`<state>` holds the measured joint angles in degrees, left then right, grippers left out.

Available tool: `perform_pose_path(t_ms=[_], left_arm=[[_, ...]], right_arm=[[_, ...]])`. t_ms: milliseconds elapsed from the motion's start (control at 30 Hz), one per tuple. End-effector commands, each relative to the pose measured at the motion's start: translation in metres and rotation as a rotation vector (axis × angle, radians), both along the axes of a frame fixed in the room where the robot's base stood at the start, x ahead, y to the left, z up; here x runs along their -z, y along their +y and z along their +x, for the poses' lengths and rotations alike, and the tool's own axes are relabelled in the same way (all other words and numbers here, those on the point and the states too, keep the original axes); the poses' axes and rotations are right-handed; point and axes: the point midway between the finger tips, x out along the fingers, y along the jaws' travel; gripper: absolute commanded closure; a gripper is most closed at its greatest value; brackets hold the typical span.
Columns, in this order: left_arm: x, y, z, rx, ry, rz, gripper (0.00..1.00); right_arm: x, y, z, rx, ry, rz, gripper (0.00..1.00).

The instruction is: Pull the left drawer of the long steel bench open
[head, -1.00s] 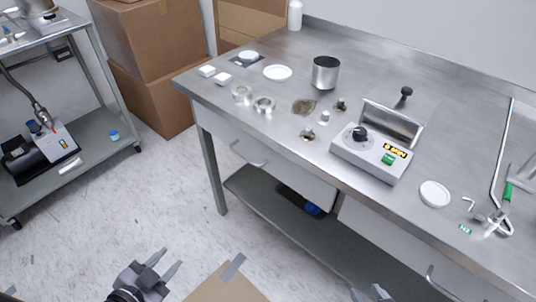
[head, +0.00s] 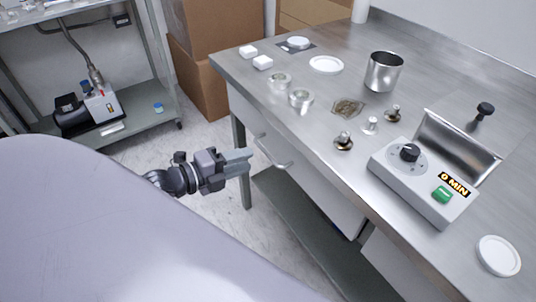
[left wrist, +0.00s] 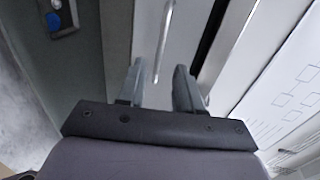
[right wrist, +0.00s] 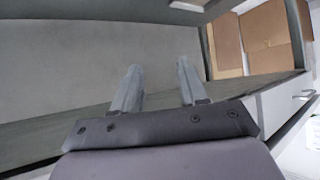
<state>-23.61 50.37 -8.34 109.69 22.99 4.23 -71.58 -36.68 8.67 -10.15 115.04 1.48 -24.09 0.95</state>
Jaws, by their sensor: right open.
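The long steel bench (head: 330,100) runs from upper left to lower right in the head view. Its left drawer (head: 310,180) has a pale front and a bar handle (head: 272,155). My left gripper (head: 248,162) is at the handle's left end, fingers pointing at it. In the left wrist view, the handle (left wrist: 164,35) runs between the open fingers of the left gripper (left wrist: 159,66); I cannot tell whether they touch it. My right gripper (right wrist: 157,72) is open and empty in the right wrist view, facing a grey surface; it is outside the head view.
On the bench stand a timer box (head: 425,180), a steel cup (head: 384,72) and several small parts. A lower shelf (head: 290,215) lies under the drawer. Cardboard boxes (head: 205,85) and a grey cart (head: 140,110) stand at the left. A large grey part of mine covers the lower left.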

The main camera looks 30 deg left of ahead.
Motion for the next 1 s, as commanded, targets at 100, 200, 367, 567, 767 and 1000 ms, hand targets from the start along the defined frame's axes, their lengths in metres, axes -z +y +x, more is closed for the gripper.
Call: perform_pose_path(t_ms=[100,200,367,567,767,1000], left_arm=[[0.003,-0.005,0.012,0.0,-0.003,0.0,0.65],[0.005,-0.009,0.022,0.0,-0.002,-0.003,0.65],[0.008,-0.016,0.037,0.0,-0.001,-0.002,0.65],[0.012,-0.021,0.049,0.0,0.0,-0.001,0.65],[0.013,-0.023,0.054,0.001,0.003,-0.001,0.65],[0.013,-0.023,0.054,0.001,0.003,-0.001,0.65]], right_arm=[[0.004,0.0,0.0,0.0,0.002,0.002,0.57],[0.006,0.0,0.0,0.001,0.004,0.002,0.57],[0.007,0.001,0.0,0.001,0.004,0.004,0.57],[0.008,0.002,0.0,0.003,0.007,0.008,0.57],[0.006,0.002,0.001,0.005,0.005,0.011,0.57],[0.006,0.003,0.001,0.005,0.003,0.013,0.57]])
